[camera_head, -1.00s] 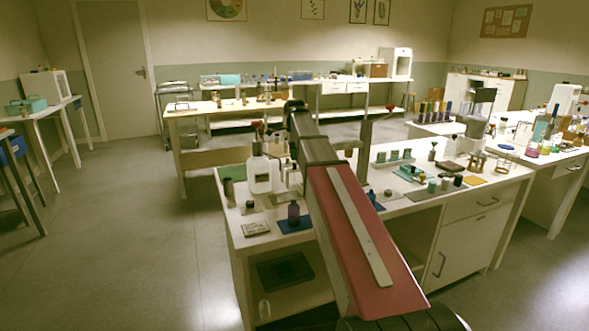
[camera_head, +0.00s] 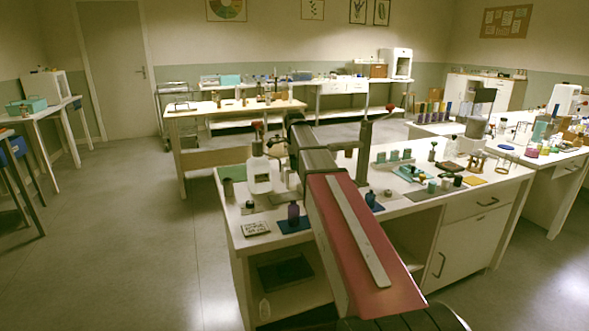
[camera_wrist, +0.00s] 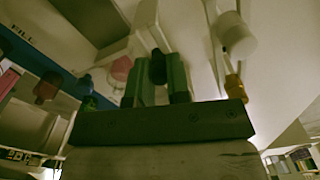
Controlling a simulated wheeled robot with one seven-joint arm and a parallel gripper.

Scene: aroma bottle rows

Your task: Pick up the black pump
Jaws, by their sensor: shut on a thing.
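In the wrist view my gripper (camera_wrist: 158,58) has its two green fingers closed on a small dark thing, the black pump (camera_wrist: 158,72). The pump stands up between the fingers, and its lower part is hidden by the gripper's body. In the head view my arm covers the gripper and the pump, so neither can be made out there. What the pump is attached to, if anything, cannot be told.
Near the gripper in the wrist view are a dark red bottle (camera_wrist: 46,88), a blue bottle (camera_wrist: 86,86) and a white container (camera_wrist: 236,38). The head view shows a white bottle (camera_head: 260,178), a purple bottle (camera_head: 293,212) and a card (camera_head: 256,228) on the crowded bench.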

